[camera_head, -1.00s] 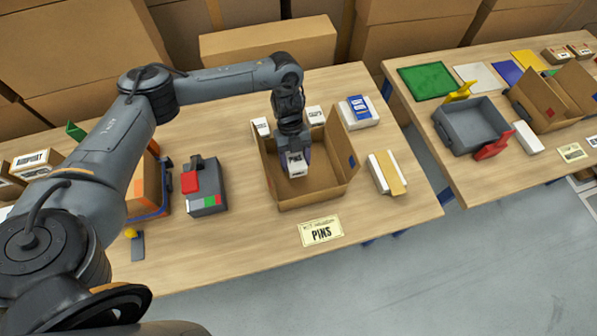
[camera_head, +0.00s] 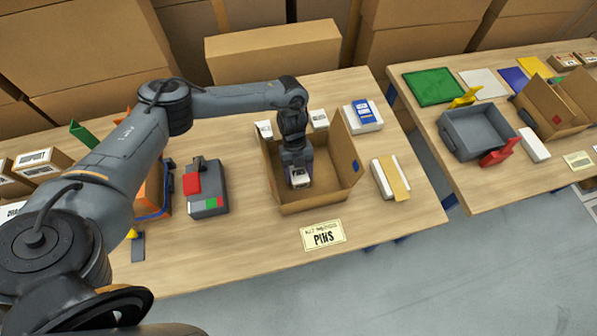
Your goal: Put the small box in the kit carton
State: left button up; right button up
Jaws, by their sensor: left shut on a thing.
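My left gripper (camera_head: 298,168) reaches down inside the carton from above. It is shut on the small box (camera_head: 299,178), a pale box whose end shows below the fingers. The box is low in the carton; whether it touches the floor of the carton I cannot tell. My right gripper is out of view.
A grey tray (camera_head: 474,130) is on the other table.

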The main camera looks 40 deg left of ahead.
pick_arm(q)
jog(key=o, duration=1.2)
jog(key=shift+o, duration=0.2)
jog(key=shift+r, duration=0.1)
jog(key=p+v, duration=0.2)
jog(key=v, duration=1)
